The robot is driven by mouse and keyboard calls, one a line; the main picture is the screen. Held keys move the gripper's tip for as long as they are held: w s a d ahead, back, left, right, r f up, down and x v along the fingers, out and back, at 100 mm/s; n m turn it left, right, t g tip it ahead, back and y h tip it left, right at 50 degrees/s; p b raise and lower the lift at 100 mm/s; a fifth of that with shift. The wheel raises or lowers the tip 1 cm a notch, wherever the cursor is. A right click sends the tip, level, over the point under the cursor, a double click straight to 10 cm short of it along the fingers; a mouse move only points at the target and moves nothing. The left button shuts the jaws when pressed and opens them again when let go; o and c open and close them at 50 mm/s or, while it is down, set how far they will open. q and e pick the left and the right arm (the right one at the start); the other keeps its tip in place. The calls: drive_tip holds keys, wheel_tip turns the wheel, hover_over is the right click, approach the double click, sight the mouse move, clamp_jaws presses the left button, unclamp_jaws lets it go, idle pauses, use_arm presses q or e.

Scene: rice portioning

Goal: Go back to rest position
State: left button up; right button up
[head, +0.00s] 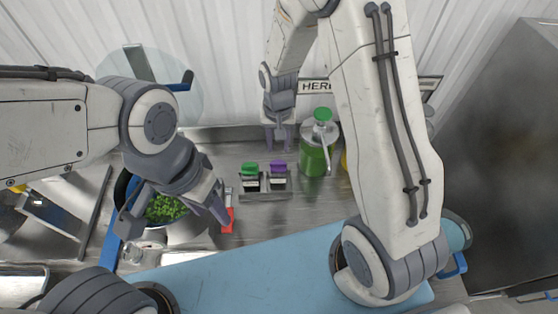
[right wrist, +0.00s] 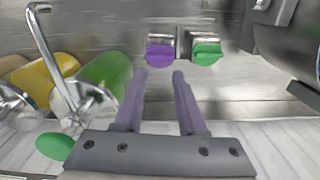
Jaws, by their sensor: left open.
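My left gripper (head: 172,214) is open over a round pot holding chopped greens (head: 166,207), with one finger on each side of the greens; nothing shows held in it. My right gripper (head: 280,137) hangs at the back of the counter, left of a green pump bottle (head: 313,160). In the right wrist view, the right gripper (right wrist: 161,74) has its fingers apart with nothing between them. Beyond its tips sit a purple-topped holder (right wrist: 160,55) and a green-topped holder (right wrist: 206,53). They also show in the head view, purple (head: 278,166) and green (head: 249,167).
A red item (head: 228,217) lies just right of the left gripper. A light blue surface (head: 250,270) spans the front. A yellow bottle (right wrist: 48,76) stands beside the green one. A dark cabinet (head: 500,150) stands at the right. The counter before the holders is bare.

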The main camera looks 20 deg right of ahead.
drive_tip(key=shift+r, duration=0.3)
drive_tip(key=s+a+n+b, duration=0.2)
drive_tip(key=s+n+b, duration=0.1)
drive_tip(key=s+b, duration=0.2)
drive_tip(key=s+a+n+b, duration=0.3)
drive_tip(key=s+n+b, duration=0.1)
drive_tip(key=s, duration=0.6)
drive_tip(key=s+a+r+n+y+b, duration=0.1)
drive_tip(key=s+a+n+b, duration=0.2)
drive_tip(key=s+b, duration=0.3)
drive_tip(key=shift+s+n, duration=0.3)
drive_tip(key=shift+s, duration=0.5)
drive_tip(key=shift+a, duration=0.1)
